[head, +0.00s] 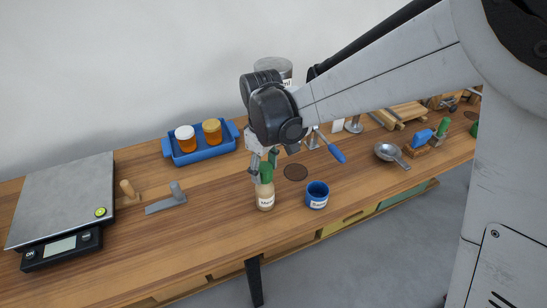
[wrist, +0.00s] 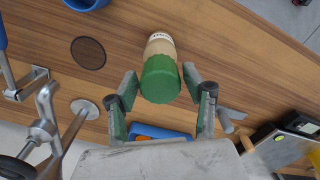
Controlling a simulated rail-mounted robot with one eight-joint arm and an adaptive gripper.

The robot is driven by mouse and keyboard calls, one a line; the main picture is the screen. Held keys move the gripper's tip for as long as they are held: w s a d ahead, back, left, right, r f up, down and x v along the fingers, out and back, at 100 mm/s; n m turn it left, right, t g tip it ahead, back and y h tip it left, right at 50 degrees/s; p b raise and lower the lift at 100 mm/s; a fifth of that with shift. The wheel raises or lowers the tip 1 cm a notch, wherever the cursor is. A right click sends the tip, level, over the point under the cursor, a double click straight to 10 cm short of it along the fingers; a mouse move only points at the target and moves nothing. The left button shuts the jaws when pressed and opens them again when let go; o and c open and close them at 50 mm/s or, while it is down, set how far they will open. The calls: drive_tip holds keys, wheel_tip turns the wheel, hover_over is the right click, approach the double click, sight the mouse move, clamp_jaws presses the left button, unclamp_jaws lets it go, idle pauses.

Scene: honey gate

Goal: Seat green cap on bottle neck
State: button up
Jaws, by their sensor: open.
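The bottle (head: 265,199) stands upright near the front edge of the bench, with a tan body and a white label. The green cap (head: 266,173) is on top of it, at the neck. In the wrist view the cap (wrist: 160,79) hides the neck, and part of the bottle body (wrist: 160,46) shows beyond it. I cannot tell how fully the cap is seated. My gripper (head: 264,163) is just above and around the cap, pointing down. In the wrist view my gripper (wrist: 160,82) is open, with a finger on either side of the cap and gaps visible.
A blue cup (head: 317,196) stands right of the bottle, and a dark round disc (head: 295,172) lies behind. A blue tray (head: 203,153) with two jars is at the back left. A scale (head: 65,207) and small tools are left. A metal ladle (head: 388,153) lies right.

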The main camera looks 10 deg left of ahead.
drive_tip(key=shift+r+p, duration=0.75)
drive_tip(key=shift+r, duration=0.85)
drive_tip(key=shift+o, duration=0.5)
drive_tip(key=o, duration=0.5)
drive_tip(key=shift+c, duration=0.2)
drive_tip(key=o, duration=0.8)
